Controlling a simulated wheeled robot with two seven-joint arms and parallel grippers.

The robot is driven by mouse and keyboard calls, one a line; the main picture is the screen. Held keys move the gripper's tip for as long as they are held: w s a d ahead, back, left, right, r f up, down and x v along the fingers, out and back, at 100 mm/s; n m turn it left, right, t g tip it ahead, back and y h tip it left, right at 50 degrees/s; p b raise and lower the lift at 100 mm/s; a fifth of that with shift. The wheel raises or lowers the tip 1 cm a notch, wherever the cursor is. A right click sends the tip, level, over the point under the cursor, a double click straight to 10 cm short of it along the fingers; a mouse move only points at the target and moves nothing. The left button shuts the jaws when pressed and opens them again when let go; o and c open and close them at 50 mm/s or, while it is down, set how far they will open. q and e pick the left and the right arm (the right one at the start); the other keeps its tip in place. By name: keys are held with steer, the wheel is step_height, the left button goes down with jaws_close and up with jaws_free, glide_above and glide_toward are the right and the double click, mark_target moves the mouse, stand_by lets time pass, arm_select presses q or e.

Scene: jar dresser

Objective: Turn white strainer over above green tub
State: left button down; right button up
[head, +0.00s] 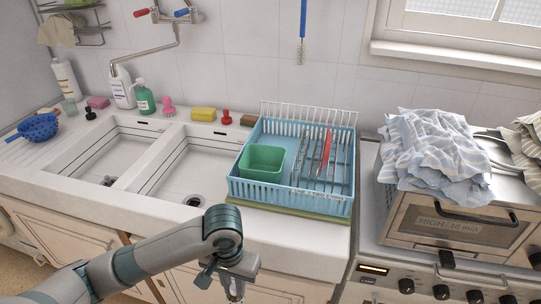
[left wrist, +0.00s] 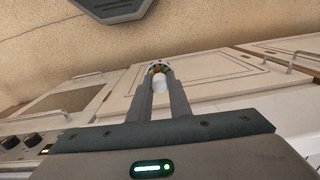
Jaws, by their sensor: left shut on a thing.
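The green tub (head: 262,163) stands in the left part of the blue dish rack, open side up. My left gripper (head: 236,284) hangs in front of the counter, below and left of the rack, with its fingertips at the bottom edge of the head view. In the left wrist view my left gripper (left wrist: 160,92) is shut on a small white thing, apparently the white strainer (left wrist: 160,82). Small coloured bits show just beyond it between the fingertips. Most of the strainer is hidden or too small to make out. My right gripper is in neither view.
The blue dish rack (head: 290,200) also holds a red-handled item. A double sink (head: 165,165) lies to its left, with a blue colander (head: 40,127) at the far left. Bottles and a yellow sponge (head: 203,114) line the back. A toaster oven (head: 450,226) under cloths stands right.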

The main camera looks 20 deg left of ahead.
arm_select(q)
steer(key=shift+d, duration=0.15)
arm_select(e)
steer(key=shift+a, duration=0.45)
